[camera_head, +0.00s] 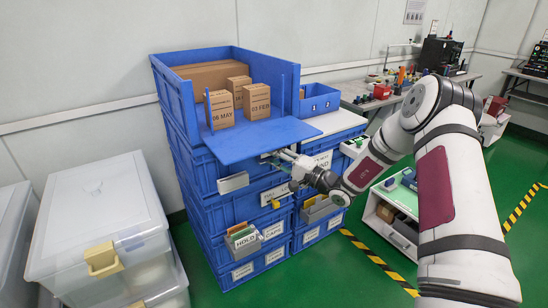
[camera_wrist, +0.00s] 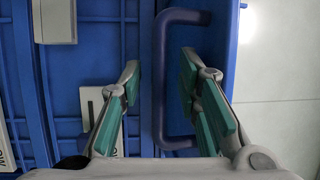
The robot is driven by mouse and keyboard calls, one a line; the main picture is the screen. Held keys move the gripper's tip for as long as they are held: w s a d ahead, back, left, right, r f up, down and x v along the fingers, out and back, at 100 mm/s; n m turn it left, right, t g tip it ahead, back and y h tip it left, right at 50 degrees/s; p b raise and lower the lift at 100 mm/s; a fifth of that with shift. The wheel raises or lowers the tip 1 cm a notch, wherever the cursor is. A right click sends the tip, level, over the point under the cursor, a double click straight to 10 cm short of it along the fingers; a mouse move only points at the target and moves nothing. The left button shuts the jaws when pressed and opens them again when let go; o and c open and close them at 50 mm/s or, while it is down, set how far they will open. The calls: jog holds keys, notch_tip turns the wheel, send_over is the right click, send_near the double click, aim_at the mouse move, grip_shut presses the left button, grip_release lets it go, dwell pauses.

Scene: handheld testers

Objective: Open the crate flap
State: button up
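The blue crate (camera_head: 172,98) tops a stack and holds brown cartons. Its front flap (camera_head: 245,143) is swung down and sticks out towards me, roughly level. My gripper (camera_head: 274,157) is at the flap's outer edge, right of its middle, with the fingertips partly hidden. In the wrist view, a dark blue U-shaped handle (camera_wrist: 161,85) on a blue panel runs between the fingers. My gripper (camera_wrist: 160,62) is open there, with a visible gap between the handle bar and each green pad.
More blue crates (camera_head: 228,213) with labels and card holders stand below the flap. A clear lidded bin (camera_head: 95,215) stands at the left. A workbench (camera_head: 375,100) with tools is behind at the right. Green floor is free in front.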

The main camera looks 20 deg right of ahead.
aim_at(275, 149)
grip_shut()
jog(key=shift+s+d+r+p, duration=0.15)
jog(key=shift+r+p, duration=0.2)
jog(key=shift+r, duration=0.45)
jog(key=shift+s+a+r+p, duration=0.1)
jog(key=shift+r+p, duration=0.2)
jog(key=shift+r, duration=0.5)
jog(key=shift+f, duration=0.1)
grip_release()
